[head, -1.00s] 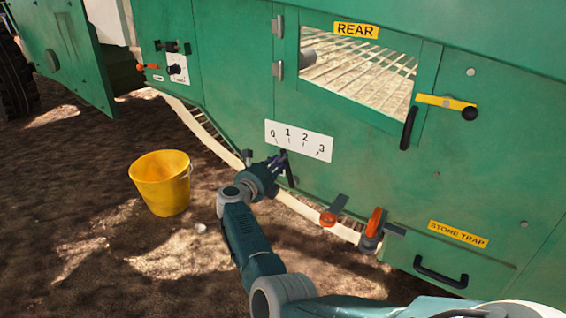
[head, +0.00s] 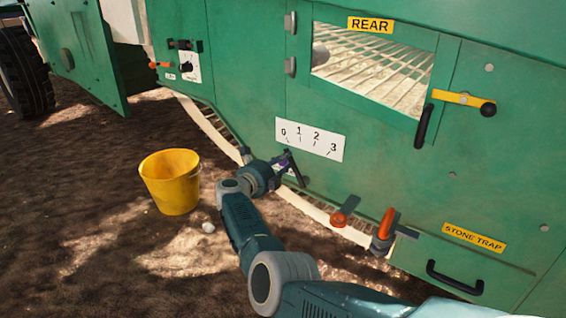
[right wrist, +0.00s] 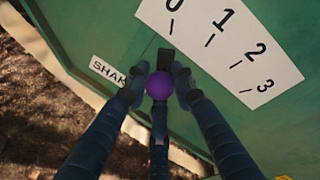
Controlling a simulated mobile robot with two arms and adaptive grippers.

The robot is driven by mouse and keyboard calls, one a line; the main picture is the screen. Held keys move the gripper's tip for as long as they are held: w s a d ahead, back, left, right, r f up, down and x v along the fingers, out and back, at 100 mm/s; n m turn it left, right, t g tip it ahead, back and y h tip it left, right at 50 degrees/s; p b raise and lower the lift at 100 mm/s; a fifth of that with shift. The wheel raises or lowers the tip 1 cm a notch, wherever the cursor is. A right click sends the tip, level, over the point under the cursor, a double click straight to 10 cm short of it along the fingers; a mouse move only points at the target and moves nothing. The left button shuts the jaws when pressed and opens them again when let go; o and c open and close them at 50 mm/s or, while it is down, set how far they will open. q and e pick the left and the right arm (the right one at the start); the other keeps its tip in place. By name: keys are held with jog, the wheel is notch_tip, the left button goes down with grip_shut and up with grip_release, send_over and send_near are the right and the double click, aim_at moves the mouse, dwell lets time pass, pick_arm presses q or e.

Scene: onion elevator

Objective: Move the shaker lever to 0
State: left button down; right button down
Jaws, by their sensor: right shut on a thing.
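The shaker lever has a purple ball knob (right wrist: 159,86), seen in the right wrist view. Its black end (right wrist: 166,59) lies just below the scale, nearest the 0 mark. The white scale plate (head: 309,140) with 0 to 3 is on the green panel; it also shows in the right wrist view (right wrist: 228,45). My right gripper (head: 282,166) is at the lever under the left part of the scale. In the right wrist view its fingers (right wrist: 159,88) are closed around the purple knob. My left gripper is not in view.
A cut-off "SHAK" label (right wrist: 108,72) is beside the lever. A yellow bucket (head: 171,184) stands on the soil at left. Orange handles (head: 386,224) and the stone trap handle (head: 455,278) stick out at lower right. A yellow-and-black latch (head: 464,99) is at upper right.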

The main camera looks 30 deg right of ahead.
jog(key=c, duration=1.6)
grip_release()
jog(key=shift+d, duration=0.1)
jog(key=shift+c, duration=0.2)
jog(key=shift+o, duration=1)
jog(key=shift+f, duration=0.1)
jog(key=shift+s+a, duration=0.15)
jog(key=shift+a, duration=0.4)
jog(key=v, duration=0.6)
jog(key=shift+s, duration=0.15)
